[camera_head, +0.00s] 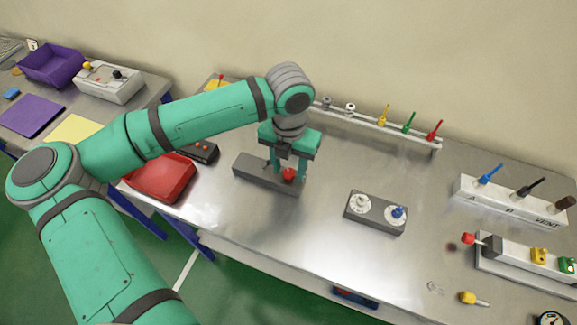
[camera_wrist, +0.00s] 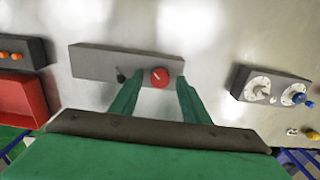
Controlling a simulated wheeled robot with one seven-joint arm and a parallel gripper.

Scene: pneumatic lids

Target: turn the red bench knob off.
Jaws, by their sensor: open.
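The red bench knob (camera_head: 289,174) sits on the right part of a dark grey block (camera_head: 252,170) on the metal bench. In the wrist view the red knob (camera_wrist: 160,77) shows a small pale mark near its top, and a small black part (camera_wrist: 121,76) sits to its left on the same block (camera_wrist: 95,62). My gripper (camera_head: 288,173) points down at the knob, with its green fingers apart. In the wrist view my gripper (camera_wrist: 158,82) has one finger on each side of the knob. I cannot tell whether either finger touches it.
A grey box with two dials (camera_head: 376,212) stands to the right of the knob block. A red tray (camera_head: 160,180) and a dark box with orange buttons (camera_head: 203,151) lie to the left. A rail with coloured tools (camera_head: 375,125) runs along the back. Bare bench lies in front.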

